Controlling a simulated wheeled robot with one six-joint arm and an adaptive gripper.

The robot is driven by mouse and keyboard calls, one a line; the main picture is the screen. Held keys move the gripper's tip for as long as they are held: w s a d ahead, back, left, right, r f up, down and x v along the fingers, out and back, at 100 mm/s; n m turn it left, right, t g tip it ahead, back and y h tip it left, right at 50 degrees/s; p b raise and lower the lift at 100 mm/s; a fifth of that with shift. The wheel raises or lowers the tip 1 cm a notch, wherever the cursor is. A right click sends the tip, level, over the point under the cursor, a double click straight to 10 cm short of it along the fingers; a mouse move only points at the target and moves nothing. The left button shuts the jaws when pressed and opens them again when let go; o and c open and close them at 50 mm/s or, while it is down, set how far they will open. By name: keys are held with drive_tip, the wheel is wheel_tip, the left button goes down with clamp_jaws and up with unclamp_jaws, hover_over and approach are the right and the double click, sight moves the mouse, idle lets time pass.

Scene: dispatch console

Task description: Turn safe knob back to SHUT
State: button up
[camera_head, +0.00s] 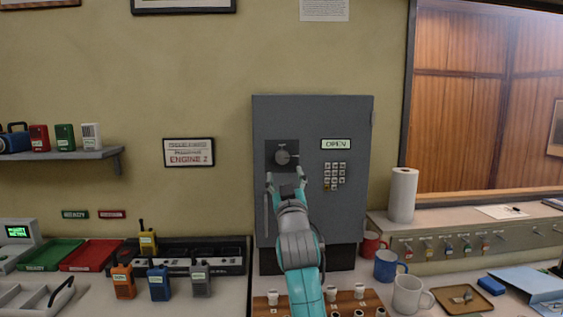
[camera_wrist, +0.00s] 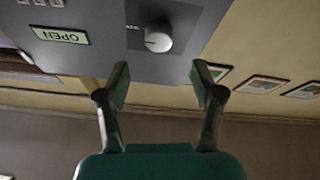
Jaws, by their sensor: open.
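The grey safe (camera_head: 313,210) stands against the wall at the middle of the head view. Its round knob (camera_head: 282,157) sits on a dark plate on the door's left part. My gripper (camera_head: 286,179) is open and empty, just below the knob in the head view. In the wrist view the knob (camera_wrist: 158,38) is pale and round, beyond the open fingers (camera_wrist: 158,82) and apart from them.
A keypad (camera_head: 334,176) is right of the knob and a vertical handle (camera_head: 266,214) is below it. Mugs (camera_head: 411,294) and several white-topped items stand on the counter before the safe. Radios (camera_head: 159,282) stand to the left. Air around the knob is clear.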

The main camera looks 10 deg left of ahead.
sight(282, 159)
drive_tip(key=x, duration=0.7)
drive_tip(key=shift+w+r, duration=0.15)
drive_tip(key=shift+w, duration=0.2)
drive_tip(key=c, duration=1.1)
drive_tip(key=shift+c, duration=0.2)
